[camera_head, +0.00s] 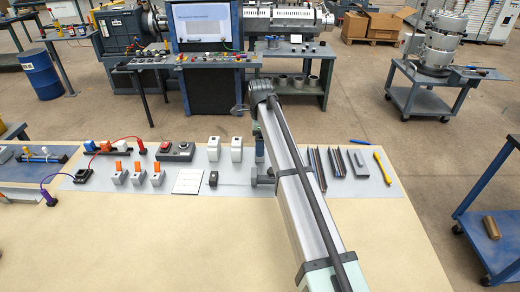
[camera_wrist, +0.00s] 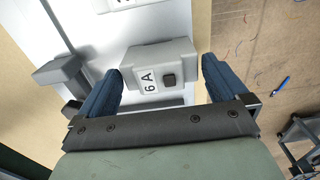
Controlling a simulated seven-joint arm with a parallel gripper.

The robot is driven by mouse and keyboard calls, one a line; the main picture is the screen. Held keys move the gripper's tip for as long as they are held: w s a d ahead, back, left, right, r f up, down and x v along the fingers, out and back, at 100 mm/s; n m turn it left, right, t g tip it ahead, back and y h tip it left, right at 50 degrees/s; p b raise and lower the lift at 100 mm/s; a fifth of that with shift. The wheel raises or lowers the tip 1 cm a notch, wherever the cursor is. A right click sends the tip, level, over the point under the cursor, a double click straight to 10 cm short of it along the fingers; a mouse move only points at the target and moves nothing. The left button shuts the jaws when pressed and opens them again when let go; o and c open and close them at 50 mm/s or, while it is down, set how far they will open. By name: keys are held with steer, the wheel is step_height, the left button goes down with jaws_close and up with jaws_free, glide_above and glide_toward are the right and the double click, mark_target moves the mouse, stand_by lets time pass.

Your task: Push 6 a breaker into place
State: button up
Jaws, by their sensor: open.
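The grey breaker marked "6 A" (camera_wrist: 160,70) shows in the wrist view, with a white label and a small black square on its face. My gripper (camera_wrist: 163,68) is open, with one blue finger at each side of the breaker. Both fingertips are near its sides; I cannot tell whether they touch. In the head view my arm covers this area, and only a little of my gripper (camera_head: 260,150) shows beside the arm. I cannot tell there how far the breaker is seated.
Two white housings (camera_head: 225,149) stand left of my arm on the grey mat (camera_head: 225,183). Several orange-topped parts (camera_head: 138,172) and a button box (camera_head: 175,151) are further left. Dark bars (camera_head: 335,163) and a yellow tool (camera_head: 383,168) lie to the right. The front of the table is clear.

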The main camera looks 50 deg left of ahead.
step_height(320, 180, down, 2)
steer(key=shift+f, duration=0.25)
steer(key=c, duration=0.7)
steer(key=shift+c, duration=0.2)
steer(key=shift+r, duration=0.15)
step_height(320, 180, up, 10)
steer(key=shift+f, duration=0.1)
steer(key=o, duration=0.5)
steer(key=c, duration=0.5)
